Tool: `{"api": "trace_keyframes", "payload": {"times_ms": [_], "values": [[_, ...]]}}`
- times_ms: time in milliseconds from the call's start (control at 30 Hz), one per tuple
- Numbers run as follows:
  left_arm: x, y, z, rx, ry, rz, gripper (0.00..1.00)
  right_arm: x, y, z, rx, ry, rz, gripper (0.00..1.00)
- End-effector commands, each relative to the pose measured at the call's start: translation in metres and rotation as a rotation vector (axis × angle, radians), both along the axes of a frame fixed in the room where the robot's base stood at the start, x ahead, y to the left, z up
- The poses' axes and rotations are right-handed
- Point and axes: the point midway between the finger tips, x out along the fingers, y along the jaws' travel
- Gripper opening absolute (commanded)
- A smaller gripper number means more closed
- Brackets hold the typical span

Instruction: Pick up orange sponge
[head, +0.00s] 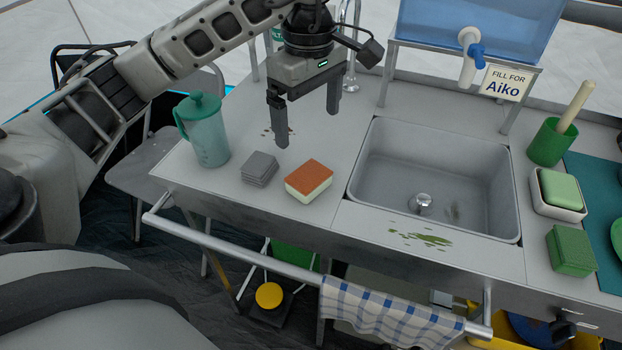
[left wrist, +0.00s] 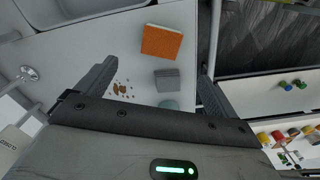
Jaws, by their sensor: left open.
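The orange sponge (head: 309,179) has an orange top and a pale underside. It lies on the counter to the left of the sink, and it also shows in the left wrist view (left wrist: 161,42) beyond my fingertips. My left gripper (head: 308,122) is open and empty above the counter, behind the sponge and apart from it. In the left wrist view its two fingers (left wrist: 155,75) stand wide apart, with nothing between them touching. My right gripper is not in view.
A grey stack of pads (head: 259,169) lies just left of the sponge. A green pitcher (head: 206,130) stands further left. The sink (head: 430,180) is close on the right. A green stain (head: 422,238) marks the front counter. A checked towel (head: 390,312) hangs on the front rail.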

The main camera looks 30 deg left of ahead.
Motion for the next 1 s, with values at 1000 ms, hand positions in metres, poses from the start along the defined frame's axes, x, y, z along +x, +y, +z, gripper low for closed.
{"api": "trace_keyframes", "payload": {"times_ms": [1000], "values": [[-0.003, -0.001, -0.132, -0.005, 0.0, 0.0, 0.94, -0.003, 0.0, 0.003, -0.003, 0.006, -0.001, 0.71]]}}
